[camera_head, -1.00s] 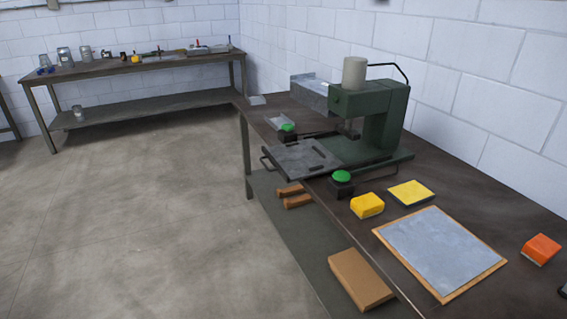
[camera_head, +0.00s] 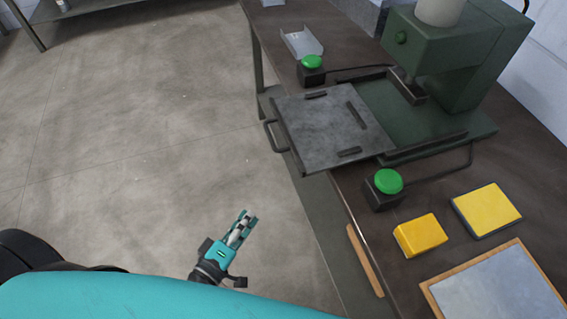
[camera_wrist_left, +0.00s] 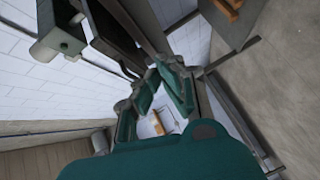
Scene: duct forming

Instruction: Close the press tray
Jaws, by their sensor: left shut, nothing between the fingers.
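The press tray (camera_head: 326,128) is a flat grey plate slid out of the green press (camera_head: 452,60), overhanging the bench's front edge. Its dark handle (camera_head: 275,135) is on its left side. My left gripper (camera_head: 247,218) is shut and empty, below and to the left of the tray, over the floor and apart from the handle. In the left wrist view my left gripper's fingers (camera_wrist_left: 168,80) show close up; what lies beyond them is hard to identify. My right gripper is not in view.
Two green buttons on black boxes, one behind (camera_head: 312,63) and one in front (camera_head: 388,182) of the tray, stand on the bench. A yellow block (camera_head: 420,235), a yellow pad (camera_head: 487,209) and a grey sheet (camera_head: 497,294) lie to the right. The floor left of the bench is clear.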

